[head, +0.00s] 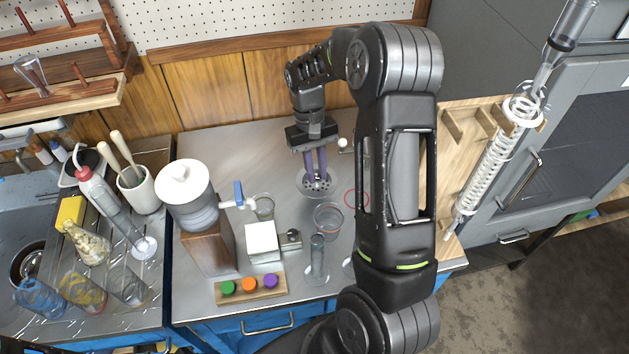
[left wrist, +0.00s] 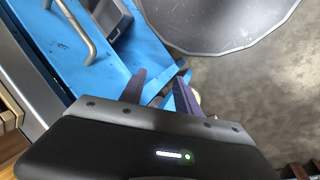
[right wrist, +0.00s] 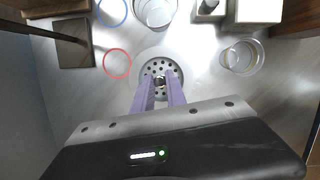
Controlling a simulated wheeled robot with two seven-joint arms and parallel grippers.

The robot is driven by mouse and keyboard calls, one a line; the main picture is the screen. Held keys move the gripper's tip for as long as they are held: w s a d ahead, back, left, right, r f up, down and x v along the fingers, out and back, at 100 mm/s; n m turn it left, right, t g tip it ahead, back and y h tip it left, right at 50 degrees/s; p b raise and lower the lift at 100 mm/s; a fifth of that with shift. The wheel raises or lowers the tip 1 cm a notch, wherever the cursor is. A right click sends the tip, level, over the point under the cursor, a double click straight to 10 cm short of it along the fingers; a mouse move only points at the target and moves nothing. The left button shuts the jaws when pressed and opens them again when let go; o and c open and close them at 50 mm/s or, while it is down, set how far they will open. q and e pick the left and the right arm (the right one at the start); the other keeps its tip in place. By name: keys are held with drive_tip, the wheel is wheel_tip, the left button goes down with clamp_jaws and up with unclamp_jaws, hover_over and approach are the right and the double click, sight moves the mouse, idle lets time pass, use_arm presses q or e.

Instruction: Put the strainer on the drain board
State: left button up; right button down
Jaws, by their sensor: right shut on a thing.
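The strainer (head: 309,188) is a round grey metal disc with holes and a small knob in its middle. It is at the back middle of the steel counter, and it also shows in the right wrist view (right wrist: 149,71). My right gripper (head: 317,176) points down over it, with its purple fingers shut on the knob. I cannot tell whether the disc touches the counter. The drain board (head: 140,316) is at the left beside the sink, with glassware standing on it. My left gripper (left wrist: 162,72) is open and empty, away from the counter; it is not in the head view.
A white-lidded container (head: 185,187) on a wooden stand rises between strainer and drain board. Near it are a white box (head: 262,240), a glass beaker (head: 328,219) and a wooden block with coloured caps (head: 250,288). A wash bottle (head: 95,190) and pestle mortar (head: 138,190) stand at the drain board's back.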

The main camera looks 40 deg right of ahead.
sight(316, 174)
drive_tip(key=shift+f, duration=0.4)
wheel_tip(316, 174, down, 3)
drive_tip(key=shift+f, duration=0.35)
drive_tip(key=shift+f, duration=0.1)
drive_tip(key=shift+f, duration=0.15)
drive_tip(key=c, duration=1.3)
unclamp_jaws()
drive_tip(key=shift+c, duration=0.2)
drive_tip(key=shift+r, duration=0.2)
